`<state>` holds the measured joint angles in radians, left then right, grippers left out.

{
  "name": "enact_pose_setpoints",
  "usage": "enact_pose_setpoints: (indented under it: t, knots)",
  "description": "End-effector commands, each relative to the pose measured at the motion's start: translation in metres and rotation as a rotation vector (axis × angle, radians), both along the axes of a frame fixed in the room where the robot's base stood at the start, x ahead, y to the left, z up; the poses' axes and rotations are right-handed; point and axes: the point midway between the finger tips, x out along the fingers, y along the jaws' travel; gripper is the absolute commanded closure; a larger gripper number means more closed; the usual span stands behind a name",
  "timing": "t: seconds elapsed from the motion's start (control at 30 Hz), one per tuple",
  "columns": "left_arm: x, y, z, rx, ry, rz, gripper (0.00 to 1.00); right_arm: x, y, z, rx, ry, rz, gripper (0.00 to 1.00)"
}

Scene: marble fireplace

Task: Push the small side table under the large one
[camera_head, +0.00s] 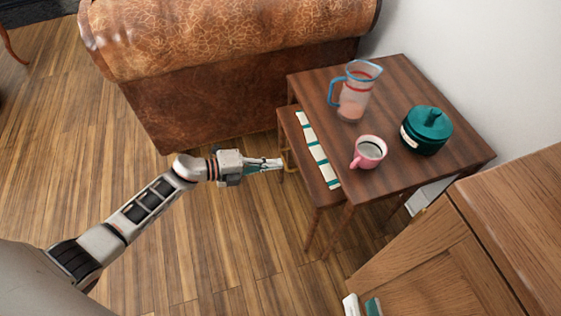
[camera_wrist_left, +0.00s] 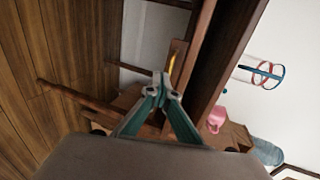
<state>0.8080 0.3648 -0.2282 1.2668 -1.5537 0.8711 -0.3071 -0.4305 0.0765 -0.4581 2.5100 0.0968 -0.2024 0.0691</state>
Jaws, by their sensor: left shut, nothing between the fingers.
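The large side table (camera_head: 440,125) is dark wood and stands by the white wall. The small side table (camera_head: 303,170) is lower and sits partly under its left side, with a strip of its top sticking out. A white and teal striped item (camera_head: 318,150) lies on that strip. My left gripper (camera_head: 281,164) is shut and empty, at the small table's left edge; whether it touches is unclear. In the left wrist view, its teal fingers (camera_wrist_left: 167,88) meet before brown wood, probably the small table, beside the large table (camera_wrist_left: 225,45). My right gripper is not in view.
A pitcher (camera_head: 356,95), a pink mug (camera_head: 369,152) and a teal lidded jar (camera_head: 427,132) stand on the large table. A brown leather seat (camera_head: 220,85) stands behind. A wooden cabinet (camera_head: 440,255) is at the lower right. Wooden floor (camera_head: 225,260) is clear at the left.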

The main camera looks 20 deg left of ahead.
Motion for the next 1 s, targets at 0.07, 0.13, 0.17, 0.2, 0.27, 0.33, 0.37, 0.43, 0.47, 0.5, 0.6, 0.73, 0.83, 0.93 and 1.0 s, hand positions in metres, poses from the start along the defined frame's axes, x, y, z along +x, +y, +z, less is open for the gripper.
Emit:
enact_pose_setpoints:
  t: [0.07, 0.13, 0.17, 0.2, 0.27, 0.33, 0.37, 0.43, 0.47, 0.5, 0.6, 0.73, 0.83, 0.93, 1.0]
  knots:
    - [0.001, -0.002, 0.001, -0.003, -0.001, -0.002, 1.00, 0.000, 0.000, 0.000, 0.000, -0.001, 0.000, 0.77]
    - [0.001, -0.002, 0.001, -0.003, -0.001, -0.002, 1.00, 0.000, 0.000, 0.000, 0.000, -0.001, 0.000, 0.77]
    - [0.001, -0.002, 0.001, -0.003, -0.001, -0.002, 1.00, 0.000, 0.000, 0.000, 0.000, -0.001, 0.000, 0.77]
    - [0.001, -0.002, 0.001, -0.003, -0.001, -0.002, 1.00, 0.000, 0.000, 0.000, 0.000, -0.001, 0.000, 0.77]
    - [0.001, -0.002, 0.001, -0.003, -0.001, -0.002, 1.00, 0.000, 0.000, 0.000, 0.000, -0.001, 0.000, 0.77]
    - [0.001, -0.002, 0.002, -0.002, -0.002, -0.002, 1.00, 0.000, 0.000, 0.000, 0.000, -0.001, 0.000, 0.77]
    - [0.001, -0.002, 0.002, -0.003, -0.003, -0.002, 1.00, 0.000, 0.000, 0.000, 0.000, -0.001, 0.000, 0.77]
    - [0.001, -0.003, 0.002, -0.003, -0.003, -0.002, 1.00, 0.000, 0.000, 0.000, 0.000, -0.001, 0.000, 0.77]
    - [0.002, -0.003, 0.002, -0.003, -0.003, -0.002, 1.00, 0.000, 0.000, 0.000, 0.000, -0.001, 0.000, 0.77]
    - [0.002, -0.004, 0.002, -0.003, -0.003, -0.002, 1.00, 0.000, 0.000, 0.000, 0.000, -0.001, 0.000, 0.77]
    - [0.004, -0.006, 0.002, -0.004, -0.003, -0.002, 1.00, 0.000, 0.000, 0.000, 0.000, 0.000, 0.000, 0.77]
    - [0.006, -0.009, 0.002, -0.004, -0.003, -0.002, 1.00, 0.000, 0.000, 0.000, 0.000, 0.000, 0.000, 0.77]
    - [0.008, -0.011, 0.002, -0.003, -0.003, -0.001, 1.00, 0.000, 0.000, 0.000, 0.000, 0.000, 0.000, 0.77]
    - [0.010, -0.013, 0.002, -0.003, -0.003, -0.001, 1.00, 0.000, 0.000, 0.000, 0.000, 0.000, 0.000, 0.77]
    - [0.011, -0.014, 0.002, -0.003, -0.003, -0.001, 1.00, 0.000, 0.000, 0.000, 0.000, 0.000, 0.000, 0.77]
